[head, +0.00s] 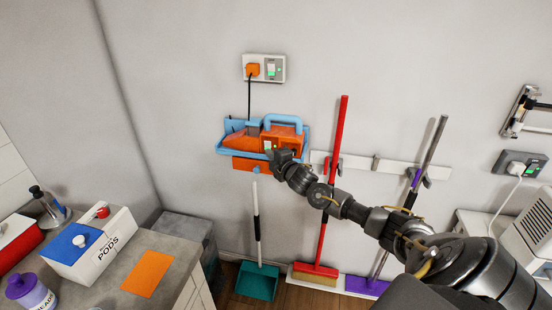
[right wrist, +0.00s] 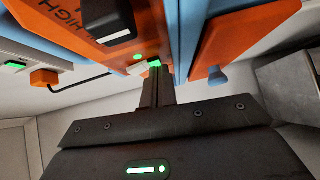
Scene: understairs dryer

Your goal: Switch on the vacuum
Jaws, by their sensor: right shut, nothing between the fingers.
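The orange vacuum (head: 284,138) with a blue handle sits in a blue wall holder (head: 308,147). A white switch (head: 268,146) with a green mark is on its front. The right wrist view shows the vacuum's orange body (right wrist: 105,28) close up, with "HIGH" lettering, a green light (right wrist: 137,57) and the pale switch (right wrist: 143,68). My right gripper (head: 276,157) is shut and empty, its fingertips (right wrist: 155,74) at the switch's edge. I cannot tell whether they touch it. The left gripper is not in view.
A wall outlet (head: 277,68) above holds an orange plug (head: 253,69) with a black cord down to the vacuum. A red broom (head: 330,200), a purple broom (head: 413,190) and a teal dustpan (head: 258,281) are below and right. A counter (head: 185,255) stands left.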

